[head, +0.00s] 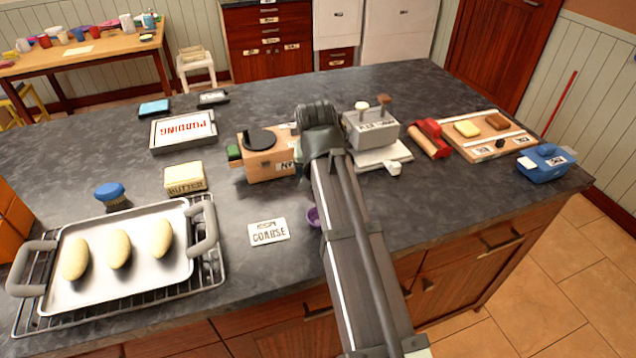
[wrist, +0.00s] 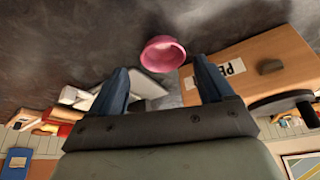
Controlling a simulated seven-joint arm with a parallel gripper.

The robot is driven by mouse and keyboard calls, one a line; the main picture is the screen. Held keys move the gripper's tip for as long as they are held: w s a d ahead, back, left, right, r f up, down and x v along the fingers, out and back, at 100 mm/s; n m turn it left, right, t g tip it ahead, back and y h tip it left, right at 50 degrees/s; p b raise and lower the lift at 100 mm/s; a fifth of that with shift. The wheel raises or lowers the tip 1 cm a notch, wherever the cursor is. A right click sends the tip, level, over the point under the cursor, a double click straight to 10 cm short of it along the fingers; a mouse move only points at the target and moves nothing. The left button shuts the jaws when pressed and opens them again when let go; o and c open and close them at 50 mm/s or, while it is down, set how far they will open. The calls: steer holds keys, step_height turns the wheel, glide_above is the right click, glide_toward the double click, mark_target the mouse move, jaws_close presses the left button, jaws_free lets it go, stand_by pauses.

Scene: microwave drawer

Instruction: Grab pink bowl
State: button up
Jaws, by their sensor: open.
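The pink bowl (wrist: 163,53) shows in the wrist view on the dark counter, just beyond and between the fingertips of my gripper (wrist: 161,74). The fingers are spread and empty, with the bowl apart from both as far as I can tell. In the head view a small purple-pink piece (head: 314,216) peeks out at the left side of my arm; it may be the same bowl, mostly hidden. My gripper's fingers are hidden behind my arm in the head view.
A wooden box with a black round top (head: 262,160) stands close left of my arm. A grey device (head: 371,130) stands to its right. A label card (head: 268,232), butter (head: 185,178) and a metal tray (head: 70,285) lie left.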

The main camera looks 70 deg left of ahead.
steer(key=shift+x, duration=2.2)
steer(key=shift+s, duration=0.15)
steer(key=shift+c, duration=0.5)
steer(key=c, duration=1)
